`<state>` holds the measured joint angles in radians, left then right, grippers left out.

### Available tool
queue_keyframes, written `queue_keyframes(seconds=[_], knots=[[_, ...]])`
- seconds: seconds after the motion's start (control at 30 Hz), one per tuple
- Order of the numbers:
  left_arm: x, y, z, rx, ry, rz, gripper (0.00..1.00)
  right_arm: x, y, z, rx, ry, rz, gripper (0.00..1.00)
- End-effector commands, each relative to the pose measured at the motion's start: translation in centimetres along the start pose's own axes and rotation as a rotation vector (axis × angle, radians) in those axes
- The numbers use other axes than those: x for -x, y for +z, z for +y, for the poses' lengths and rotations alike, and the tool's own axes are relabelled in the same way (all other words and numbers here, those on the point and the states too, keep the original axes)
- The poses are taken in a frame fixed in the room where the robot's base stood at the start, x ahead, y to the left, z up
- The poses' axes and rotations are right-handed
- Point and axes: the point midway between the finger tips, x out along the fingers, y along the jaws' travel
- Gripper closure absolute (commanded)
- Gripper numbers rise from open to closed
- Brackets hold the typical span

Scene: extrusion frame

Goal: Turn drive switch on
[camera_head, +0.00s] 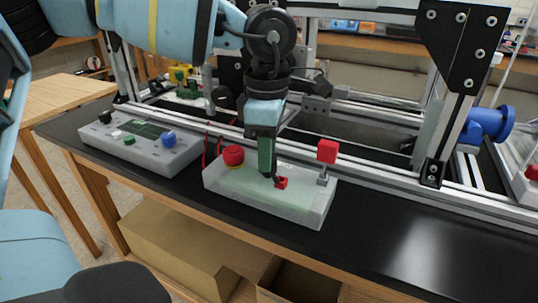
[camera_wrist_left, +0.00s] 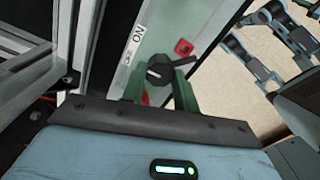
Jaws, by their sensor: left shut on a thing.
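The drive switch shows as a black rotary knob (camera_wrist_left: 160,73) on the pale switch box in the left wrist view. The "ON" label (camera_wrist_left: 137,33) is printed on a white strip beside it. My left gripper (camera_wrist_left: 162,80), with green fingers, is shut on the knob, one finger on each side. In the head view the left gripper (camera_head: 267,172) points down onto the switch box (camera_head: 315,212), and its fingers mostly hide the knob. The knob's exact angle relative to the label is hard to tell. My right gripper is in neither view.
A grey control box (camera_head: 150,150) stands to the left. Aluminium rails (camera_head: 380,166) run behind. Black table is clear at right.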

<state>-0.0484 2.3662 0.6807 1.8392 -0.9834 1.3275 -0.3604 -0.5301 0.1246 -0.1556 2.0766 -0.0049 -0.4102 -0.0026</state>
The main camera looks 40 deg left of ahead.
Motion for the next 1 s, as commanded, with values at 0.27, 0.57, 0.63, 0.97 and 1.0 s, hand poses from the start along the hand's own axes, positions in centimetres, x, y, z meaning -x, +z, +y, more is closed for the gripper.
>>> queue_keyframes(seconds=[0.27, 0.57, 0.63, 0.97, 1.0], knots=[[-0.1, 0.0, 0.0, -0.263, -0.001, 0.000, 0.93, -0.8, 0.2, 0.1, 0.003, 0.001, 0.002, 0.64], [0.0, 0.1, 0.0, -0.532, 0.000, -0.001, 0.93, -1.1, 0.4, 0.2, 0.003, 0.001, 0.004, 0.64], [0.0, 0.1, 0.0, -0.587, 0.000, -0.001, 0.93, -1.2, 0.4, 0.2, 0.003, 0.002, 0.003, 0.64], [0.0, 0.1, 0.0, -0.765, -0.001, -0.001, 0.93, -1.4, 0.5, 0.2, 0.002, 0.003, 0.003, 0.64], [0.0, 0.1, 0.0, -0.777, -0.001, -0.001, 0.93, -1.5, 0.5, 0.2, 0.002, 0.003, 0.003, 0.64]])
